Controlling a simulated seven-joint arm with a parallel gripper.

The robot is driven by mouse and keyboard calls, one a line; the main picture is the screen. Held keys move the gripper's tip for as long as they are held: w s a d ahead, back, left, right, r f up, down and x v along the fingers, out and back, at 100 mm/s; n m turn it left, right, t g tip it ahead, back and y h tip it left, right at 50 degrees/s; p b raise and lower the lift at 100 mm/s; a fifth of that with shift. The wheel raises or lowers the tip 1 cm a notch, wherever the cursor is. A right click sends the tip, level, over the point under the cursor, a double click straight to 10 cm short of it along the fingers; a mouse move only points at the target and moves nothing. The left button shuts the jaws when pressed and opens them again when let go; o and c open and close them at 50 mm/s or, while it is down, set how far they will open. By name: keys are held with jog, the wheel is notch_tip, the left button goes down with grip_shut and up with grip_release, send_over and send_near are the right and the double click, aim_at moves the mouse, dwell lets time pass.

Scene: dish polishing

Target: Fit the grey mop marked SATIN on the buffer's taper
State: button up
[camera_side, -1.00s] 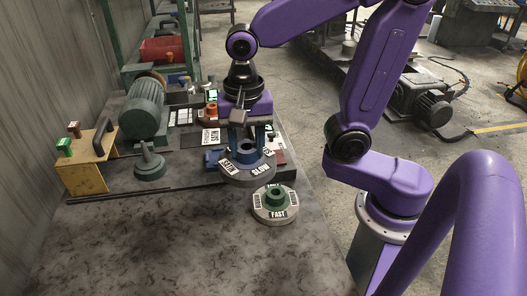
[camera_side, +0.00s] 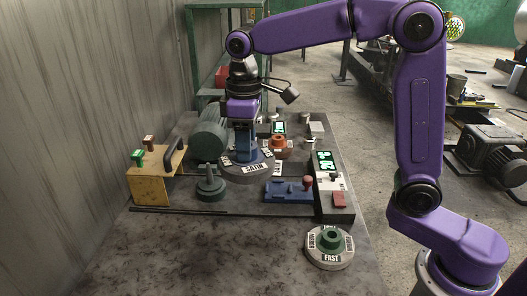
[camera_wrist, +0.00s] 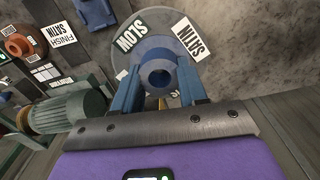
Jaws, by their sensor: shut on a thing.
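The grey mop (camera_side: 247,172) is a thick disc with a blue hub and a white SATIN label facing the side camera. In the wrist view, the mop (camera_wrist: 157,27) shows SATIN and SLOW labels. My gripper (camera_side: 244,150) is shut on its blue hub; the blue fingers also show either side of it in the wrist view (camera_wrist: 159,84). The mop hangs roughly level above the bench, just right of the buffer's green motor (camera_side: 208,137). The motor also shows in the wrist view (camera_wrist: 68,111). I cannot make out the taper in either view.
A mop with a green hub, marked FAST (camera_side: 330,258), lies at the bench front. An orange-hub mop (camera_side: 279,153) sits behind mine. The front left is clear.

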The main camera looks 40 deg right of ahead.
jog(key=w+f+n, duration=0.1)
jog(key=w+n, duration=0.8)
jog(key=n, duration=0.6)
jog(key=w+d+f+n, duration=0.1)
jog(key=w+f+n, duration=0.1)
jog(key=w+n, duration=0.8)
jog(key=n, duration=0.5)
jog(key=shift+d, duration=0.15)
jog(key=shift+f, duration=2.15)
jog(key=shift+f, duration=2.75)
